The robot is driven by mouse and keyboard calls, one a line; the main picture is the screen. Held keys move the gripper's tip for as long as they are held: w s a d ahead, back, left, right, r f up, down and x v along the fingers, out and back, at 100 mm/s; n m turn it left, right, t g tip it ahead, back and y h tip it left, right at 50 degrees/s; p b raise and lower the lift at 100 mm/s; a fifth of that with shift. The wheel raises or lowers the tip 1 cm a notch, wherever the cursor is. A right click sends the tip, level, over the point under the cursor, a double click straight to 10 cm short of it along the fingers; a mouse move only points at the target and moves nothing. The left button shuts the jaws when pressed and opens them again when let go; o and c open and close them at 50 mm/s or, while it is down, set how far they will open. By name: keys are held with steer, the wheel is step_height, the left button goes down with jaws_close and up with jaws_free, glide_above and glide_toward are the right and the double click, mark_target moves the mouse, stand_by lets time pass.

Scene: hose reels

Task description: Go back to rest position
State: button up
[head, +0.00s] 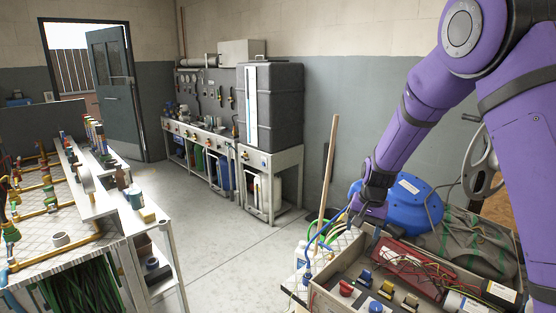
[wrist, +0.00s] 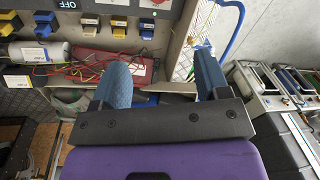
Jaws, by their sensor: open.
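My gripper (head: 354,216) hangs at the end of my purple arm, over the left rear corner of an open grey box (head: 333,292) in the head view. In the wrist view, my gripper (wrist: 162,64) shows two blue fingers spread apart, with nothing held between them. The box's wall and part of its contents lie beyond the fingers. A blue hose reel (head: 418,212) stands just right of the gripper in the head view.
The box holds a red part (head: 400,262), wires, and yellow and blue levers. A wooden pole (head: 327,170) leans beside it. A workbench with brass pipes (head: 40,210) stands left. The middle floor (head: 225,255) is clear.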

steer(key=s+d+r+n+t, duration=0.1)
steer(key=s+d+r, duration=0.1)
steer(key=s+r, duration=0.65)
steer(key=s+d+r+n+t, duration=0.1)
steer(key=s+r, duration=0.4)
steer(key=r, duration=0.6)
steer(key=s+d+r+n+t, duration=0.1)
steer(key=s+r, duration=0.2)
steer(key=s, duration=0.8)
steer(key=s+d+r+n+t, duration=0.1)
steer(key=s+d+r+n, duration=0.1)
steer(key=s, duration=0.9)
steer(key=shift+s+r+h, duration=0.15)
steer(key=shift+r+h, duration=0.25)
steer(key=shift+r, duration=0.2)
